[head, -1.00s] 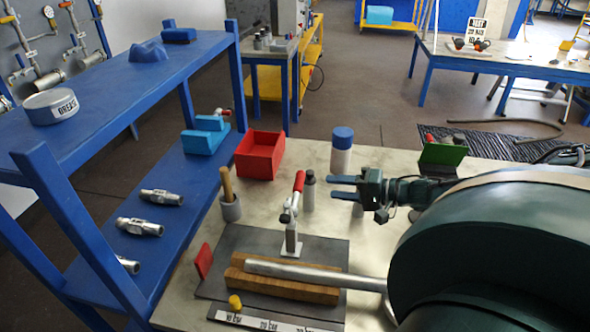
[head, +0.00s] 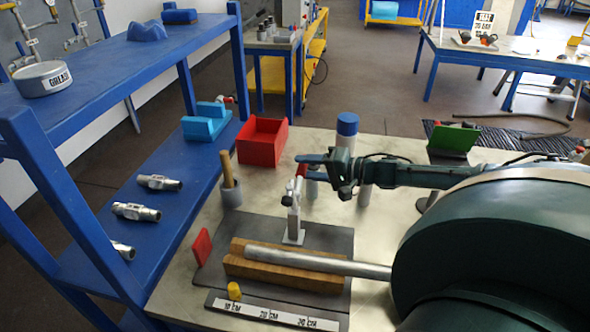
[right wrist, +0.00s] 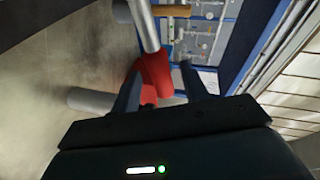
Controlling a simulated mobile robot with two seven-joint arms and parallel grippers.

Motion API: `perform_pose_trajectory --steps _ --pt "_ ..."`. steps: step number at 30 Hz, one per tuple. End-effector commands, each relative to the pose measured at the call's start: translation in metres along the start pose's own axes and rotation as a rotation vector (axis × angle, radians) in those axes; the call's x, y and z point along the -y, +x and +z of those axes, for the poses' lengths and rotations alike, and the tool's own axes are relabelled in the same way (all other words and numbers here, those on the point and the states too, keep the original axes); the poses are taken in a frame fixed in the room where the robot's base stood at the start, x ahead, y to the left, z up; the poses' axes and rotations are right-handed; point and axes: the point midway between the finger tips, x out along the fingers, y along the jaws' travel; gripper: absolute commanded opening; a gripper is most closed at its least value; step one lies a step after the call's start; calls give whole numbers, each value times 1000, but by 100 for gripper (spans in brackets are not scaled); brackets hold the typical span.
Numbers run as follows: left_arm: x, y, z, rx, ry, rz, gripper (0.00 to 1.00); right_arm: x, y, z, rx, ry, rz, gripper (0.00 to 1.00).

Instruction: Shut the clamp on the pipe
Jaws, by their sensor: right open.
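The toggle clamp (head: 294,222) stands upright on the dark plate behind the pipe, on a white foot. Its red-tipped handle (head: 301,171) points up. The silver pipe (head: 318,262) lies in a wooden block (head: 285,279). My right gripper (head: 303,164) is open at the top of the handle. In the right wrist view the red handle (right wrist: 154,74) shows between the two open fingers (right wrist: 160,88), nearer the left one. Whether a finger touches it I cannot tell. My left gripper is not in view.
A red bin (head: 262,141), a cup with a wooden handle (head: 231,190) and a blue-capped bottle (head: 346,138) stand behind the plate. A ruler (head: 270,314) and a yellow piece (head: 234,291) lie in front. A blue shelf (head: 95,75) rises at the left.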

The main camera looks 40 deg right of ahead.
Motion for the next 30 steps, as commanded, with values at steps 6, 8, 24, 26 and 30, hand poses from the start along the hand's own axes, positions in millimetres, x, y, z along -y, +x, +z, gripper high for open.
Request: perform_pose_trajectory --steps 6,8,24,26,30 --pt "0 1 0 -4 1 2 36 2 25 -1 -2 -1 -4 45" --pt "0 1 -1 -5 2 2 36 1 30 0 -1 0 -3 45" --pt "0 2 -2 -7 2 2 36 1 40 0 0 -1 0 41" --pt "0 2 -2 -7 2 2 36 1 40 0 0 -1 0 37" --pt "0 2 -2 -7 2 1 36 1 40 0 0 -1 0 25"
